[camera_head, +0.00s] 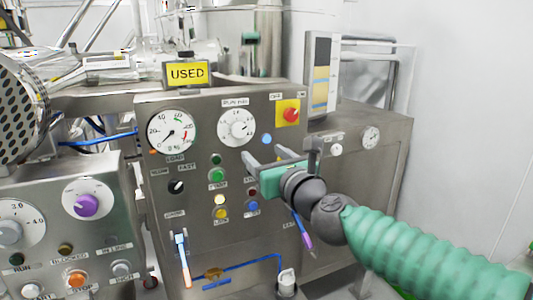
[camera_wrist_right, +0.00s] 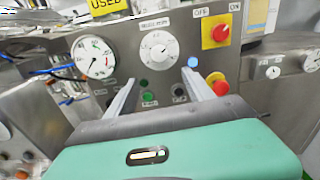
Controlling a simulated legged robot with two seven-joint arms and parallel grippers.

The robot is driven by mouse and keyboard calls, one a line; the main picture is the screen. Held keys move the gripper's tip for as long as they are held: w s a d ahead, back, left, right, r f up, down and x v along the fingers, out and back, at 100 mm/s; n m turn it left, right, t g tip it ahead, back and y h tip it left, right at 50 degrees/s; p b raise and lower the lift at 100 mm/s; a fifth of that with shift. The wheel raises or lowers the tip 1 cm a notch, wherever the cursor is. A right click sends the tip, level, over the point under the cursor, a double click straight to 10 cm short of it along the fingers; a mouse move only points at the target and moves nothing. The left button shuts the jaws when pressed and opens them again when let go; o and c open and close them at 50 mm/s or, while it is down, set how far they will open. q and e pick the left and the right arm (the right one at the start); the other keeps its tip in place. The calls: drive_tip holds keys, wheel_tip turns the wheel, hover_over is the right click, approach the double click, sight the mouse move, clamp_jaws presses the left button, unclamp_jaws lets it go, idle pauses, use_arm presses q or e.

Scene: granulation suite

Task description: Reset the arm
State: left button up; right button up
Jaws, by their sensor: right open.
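My right arm comes in from the right in the head view, with a green ribbed sleeve. Its right gripper (camera_head: 277,157) is in front of the middle control panel (camera_head: 210,120), to the right of the green button (camera_head: 217,175). The two fingers are apart with nothing between them. In the right wrist view the right gripper (camera_wrist_right: 162,100) also shows open and empty, pointing at the panel below the white dial (camera_wrist_right: 159,48). Whether the fingertips touch the panel cannot be told. My left gripper is not in view.
The panel carries a gauge (camera_head: 171,132), a red switch on a yellow plate (camera_head: 288,113) and several buttons. A yellow USED sign (camera_head: 187,73) stands on top. A second panel with a purple knob (camera_head: 86,205) is at the left. A white wall (camera_head: 465,120) is at the right.

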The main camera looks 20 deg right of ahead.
drive_tip(key=shift+s, duration=0.15)
drive_tip(key=shift+a+f, duration=0.1)
drive_tip(key=s+a+f+n+g+y+p, duration=0.1)
drive_tip(key=a+f+n+g+p, duration=0.25)
drive_tip(key=f+n, duration=0.65)
drive_tip(key=s+a+f+n+g+y+p, duration=0.15)
drive_tip(key=a+f+n+g, duration=0.35)
drive_tip(key=f, duration=1)
drive_tip(key=s+d+f+n+g+h+p, duration=0.1)
drive_tip(key=s+d+f+n+g+p, duration=0.1)
drive_tip(key=s+n, duration=0.4)
drive_tip(key=s+d+f+n+g+h+p, duration=0.1)
drive_tip(key=s+d+f+n+g+p, duration=0.1)
drive_tip(key=s+f+n, duration=0.3)
drive_tip(key=s+d+f+n+g+h+p, duration=0.1)
drive_tip(key=s+d+f+n+g+p, duration=0.1)
drive_tip(key=s+n, duration=0.7)
drive_tip(key=shift+s+f+g, duration=0.45)
drive_tip(key=shift+s+f, duration=0.2)
drive_tip(key=shift+s, duration=0.3)
